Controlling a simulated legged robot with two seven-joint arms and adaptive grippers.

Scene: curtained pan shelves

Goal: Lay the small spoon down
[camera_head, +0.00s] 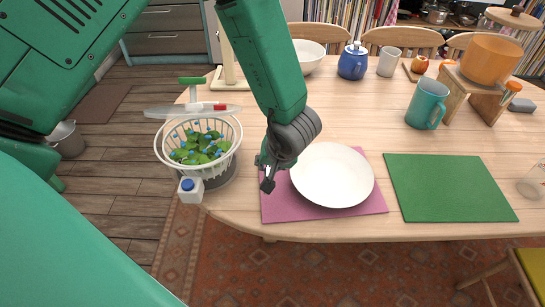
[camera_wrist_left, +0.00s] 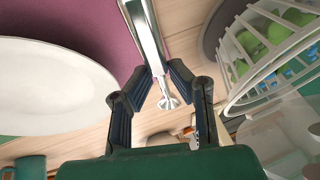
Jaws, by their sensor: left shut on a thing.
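My left gripper (camera_head: 267,179) is at the left edge of the purple mat (camera_head: 285,210), left of the white plate (camera_head: 332,173). In the left wrist view the gripper (camera_wrist_left: 158,76) is shut on the small metal spoon (camera_wrist_left: 146,32), whose shiny shaft runs between the fingers. The spoon is mostly hidden in the head view. The plate (camera_wrist_left: 45,85) and the mat (camera_wrist_left: 85,25) also show in the wrist view, with the spoon over the mat's edge. I cannot tell whether the spoon touches the mat. My right gripper is not in view.
A white basket of green leaves (camera_head: 236,146) stands left of the gripper, with a small blue-capped bottle (camera_head: 190,190) in front. A green mat (camera_head: 450,187) lies bare to the right. A teal mug (camera_head: 427,104) and an orange pot (camera_head: 490,58) stand farther back.

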